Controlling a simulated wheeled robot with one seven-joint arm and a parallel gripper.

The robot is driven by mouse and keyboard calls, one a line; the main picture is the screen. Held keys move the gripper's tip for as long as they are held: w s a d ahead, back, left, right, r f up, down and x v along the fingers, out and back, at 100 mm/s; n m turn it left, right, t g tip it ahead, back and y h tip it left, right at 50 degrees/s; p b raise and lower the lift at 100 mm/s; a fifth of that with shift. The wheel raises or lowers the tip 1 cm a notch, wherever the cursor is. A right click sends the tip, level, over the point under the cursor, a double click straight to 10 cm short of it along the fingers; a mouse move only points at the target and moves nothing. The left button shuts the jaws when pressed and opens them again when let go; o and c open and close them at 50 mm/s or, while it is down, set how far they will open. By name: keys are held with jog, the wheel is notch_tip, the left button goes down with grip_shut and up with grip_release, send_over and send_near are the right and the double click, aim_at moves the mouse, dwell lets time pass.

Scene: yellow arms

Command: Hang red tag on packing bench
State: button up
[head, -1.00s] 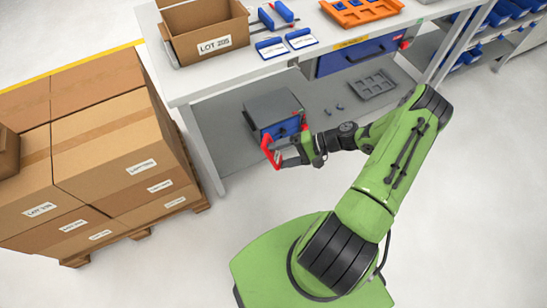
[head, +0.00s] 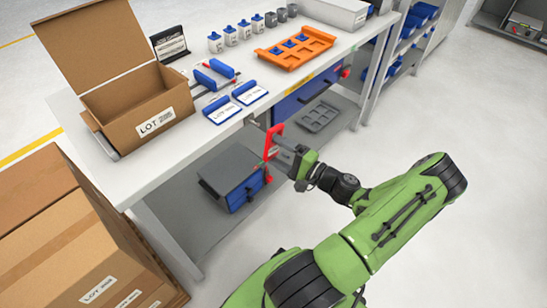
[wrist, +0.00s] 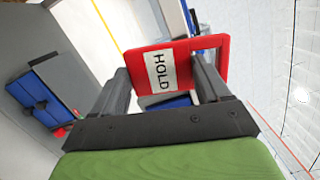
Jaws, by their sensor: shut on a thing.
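A red tag (head: 270,143) with a white HOLD label is held upright by my gripper (head: 284,153). It stands in front of the packing bench (head: 180,152), close to the bench's front edge and the blue drawer (head: 296,100). In the wrist view the red tag (wrist: 180,65) sits between the two fingers of my gripper (wrist: 163,82), which are shut on it. A small dark fitting (head: 253,122) shows on the bench's front edge, just left of the tag; its shape is too small to tell.
A grey box with a blue front (head: 235,180) and a dark tray (head: 317,118) sit on the lower shelf. An open carton (head: 130,110), blue-edged cards (head: 235,105) and an orange tray (head: 296,50) stand on top. Stacked cartons (head: 60,240) fill the lower left. Right-hand floor is clear.

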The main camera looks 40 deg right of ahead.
jog(key=w+f+b, duration=0.1)
jog(key=w, duration=0.8)
jog(key=shift+w+a+f+b, duration=0.15)
jog(key=shift+w+f+b, duration=0.05)
jog(key=shift+f+b, duration=0.2)
jog(key=shift+w, duration=0.1)
jog(key=shift+c, duration=0.3)
jog(key=shift+s, duration=0.2)
jog(key=shift+s, duration=0.1)
jog(key=o, duration=1.1)
jog(key=shift+s, duration=0.1)
